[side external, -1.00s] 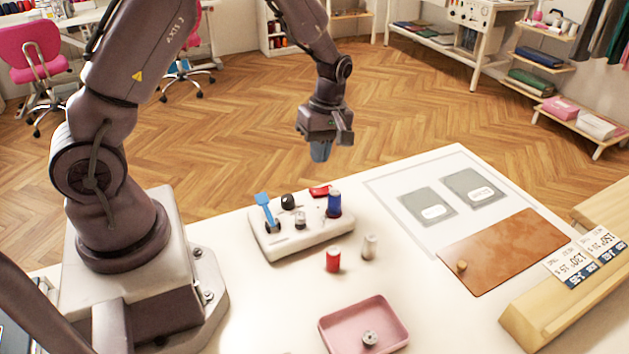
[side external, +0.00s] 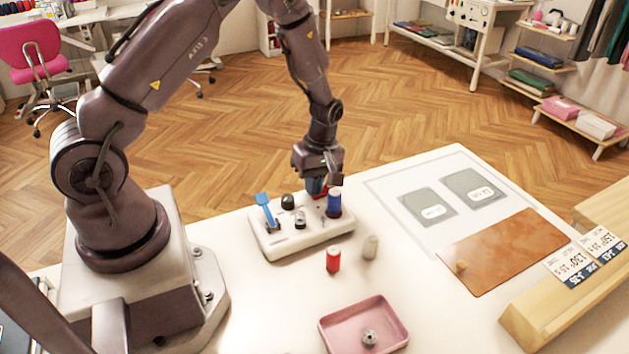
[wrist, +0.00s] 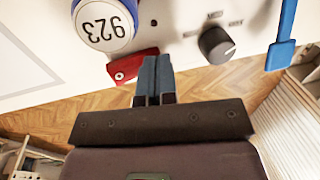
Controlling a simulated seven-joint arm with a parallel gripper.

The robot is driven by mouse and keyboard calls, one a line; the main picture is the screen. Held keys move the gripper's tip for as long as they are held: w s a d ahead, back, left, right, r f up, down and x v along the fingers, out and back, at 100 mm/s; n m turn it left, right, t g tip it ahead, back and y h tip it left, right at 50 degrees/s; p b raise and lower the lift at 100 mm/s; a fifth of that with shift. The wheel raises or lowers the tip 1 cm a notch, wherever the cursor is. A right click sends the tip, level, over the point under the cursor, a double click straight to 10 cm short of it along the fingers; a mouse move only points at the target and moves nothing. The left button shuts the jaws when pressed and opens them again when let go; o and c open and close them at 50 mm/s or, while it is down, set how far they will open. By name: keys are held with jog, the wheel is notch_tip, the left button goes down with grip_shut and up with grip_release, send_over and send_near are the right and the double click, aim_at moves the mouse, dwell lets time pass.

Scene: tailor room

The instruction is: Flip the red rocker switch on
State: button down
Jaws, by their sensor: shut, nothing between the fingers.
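The red rocker switch (wrist: 134,67) sits on a white control box (side external: 280,247), near its far edge. In the side view only a bit of its red shows, behind a blue spool and my gripper. My gripper (wrist: 154,66) is shut and empty. Its blue-grey fingertips are at the right end of the rocker in the wrist view; I cannot tell whether they touch it. In the side view my gripper (side external: 316,190) hangs over the far edge of the box.
On or at the box are a blue lever (side external: 265,209), a black knob (side external: 288,202), a small metal switch (side external: 300,219) and the blue spool (side external: 334,203). A red spool (side external: 333,259), a pale spool (side external: 370,247) and a pink tray (side external: 334,329) stand in front.

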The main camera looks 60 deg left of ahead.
jog(key=shift+w+r, duration=0.1)
jog(key=shift+w, duration=0.1)
jog(key=shift+w+r, duration=0.3)
jog(key=shift+w, duration=0.25)
notch_tip(320, 180, up, 14)
jog(key=s, duration=0.2)
dwell(0.4)
jog(key=shift+s, duration=0.1)
jog(key=s+d+r+m+t, duration=0.7)
jog(key=s+d+r+m, duration=0.3)
jog(key=s+r+m, duration=0.4)
jog(key=shift+d+r+m, duration=0.35)
jog(key=shift+r+m, duration=0.35)
jog(key=shift+m, duration=1.4)
